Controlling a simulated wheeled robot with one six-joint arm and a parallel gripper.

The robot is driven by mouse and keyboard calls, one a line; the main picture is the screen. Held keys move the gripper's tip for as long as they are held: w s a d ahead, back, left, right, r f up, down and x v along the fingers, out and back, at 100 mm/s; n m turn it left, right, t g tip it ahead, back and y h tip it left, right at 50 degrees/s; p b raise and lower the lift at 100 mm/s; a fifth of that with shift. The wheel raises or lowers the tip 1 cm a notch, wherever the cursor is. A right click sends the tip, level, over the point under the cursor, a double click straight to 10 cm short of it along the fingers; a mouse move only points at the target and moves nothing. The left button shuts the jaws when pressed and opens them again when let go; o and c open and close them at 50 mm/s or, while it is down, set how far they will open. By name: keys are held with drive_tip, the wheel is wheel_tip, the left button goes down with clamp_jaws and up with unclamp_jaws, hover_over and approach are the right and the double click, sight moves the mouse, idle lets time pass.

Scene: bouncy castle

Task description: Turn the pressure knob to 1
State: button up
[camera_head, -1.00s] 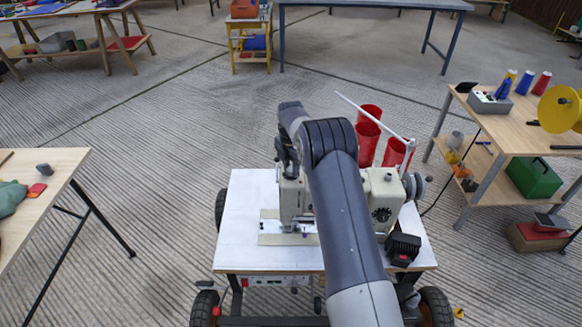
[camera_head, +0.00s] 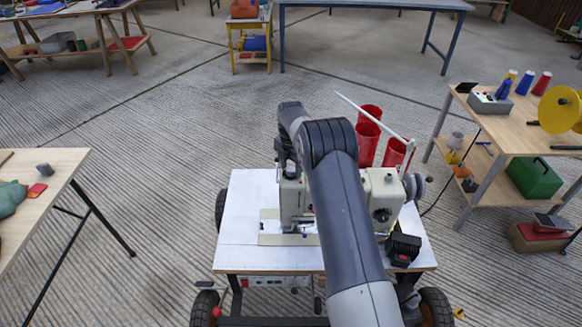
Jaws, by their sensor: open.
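A cream sewing machine (camera_head: 381,190) stands on a white-topped wheeled table (camera_head: 245,205). A dark round dial (camera_head: 381,215) shows on the front of its right-hand column. I cannot tell whether this is the pressure knob, and no number can be read. My grey arm crosses in front of the machine and hides its middle. Beyond the elbow, my arm bends down to the machine's left end, where my gripper (camera_head: 287,165) shows small and dark. It is open, at the top of the machine's head. I cannot tell whether it touches anything there.
Red cone-shaped spools (camera_head: 367,140) and a white thread rod (camera_head: 372,117) stand behind the machine. A black box (camera_head: 403,248) sits at the table's right front. A workbench (camera_head: 520,125) stands to the right and a wooden table (camera_head: 60,165) to the left, with open floor between.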

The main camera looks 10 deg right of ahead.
sight(291, 169)
wheel_tip(291, 169, up, 11)
idle(0.7)
drive_tip(key=shift+f, duration=0.15)
wheel_tip(291, 169, down, 11)
drive_tip(key=shift+r, duration=0.1)
idle(0.3)
drive_tip(key=shift+m, duration=0.3)
